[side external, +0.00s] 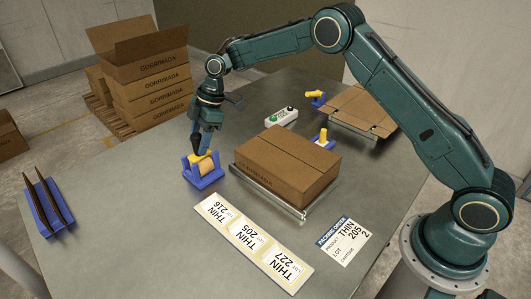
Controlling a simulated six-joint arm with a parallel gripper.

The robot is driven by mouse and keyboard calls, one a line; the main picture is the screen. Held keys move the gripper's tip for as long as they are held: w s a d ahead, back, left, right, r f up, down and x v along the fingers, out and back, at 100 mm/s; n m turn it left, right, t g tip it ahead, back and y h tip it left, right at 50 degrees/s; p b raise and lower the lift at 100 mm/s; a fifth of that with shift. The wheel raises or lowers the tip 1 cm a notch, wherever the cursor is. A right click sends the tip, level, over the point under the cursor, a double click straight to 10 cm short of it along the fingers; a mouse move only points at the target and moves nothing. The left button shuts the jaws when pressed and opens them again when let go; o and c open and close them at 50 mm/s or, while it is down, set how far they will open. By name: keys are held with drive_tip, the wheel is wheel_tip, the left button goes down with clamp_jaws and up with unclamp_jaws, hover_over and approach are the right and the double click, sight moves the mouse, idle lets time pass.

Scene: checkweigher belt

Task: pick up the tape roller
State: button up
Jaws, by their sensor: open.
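The tape roller (206,164), with a tan roll and a bit of yellow, sits in a blue cradle (204,181) near the left middle of the grey table. My gripper (201,151) points down at it, with the dark fingertips right at the top of the roller. The jaws are open. The fingers hide part of the roller, and I cannot tell whether they touch it or stand around it.
A closed carton (287,166) sits on a metal weighing platform (268,192) to the right. Yellow-handled tools stand in blue holders (322,143) behind it. A label strip (256,242) and a packing order sheet (341,241) lie in front. A blue rack (46,208) stands far left.

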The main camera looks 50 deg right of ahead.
drive_tip(key=shift+x, duration=0.8)
drive_tip(key=shift+r, duration=0.1)
clamp_jaws()
drive_tip(key=shift+r, duration=5)
drive_tip(key=shift+d, duration=0.1)
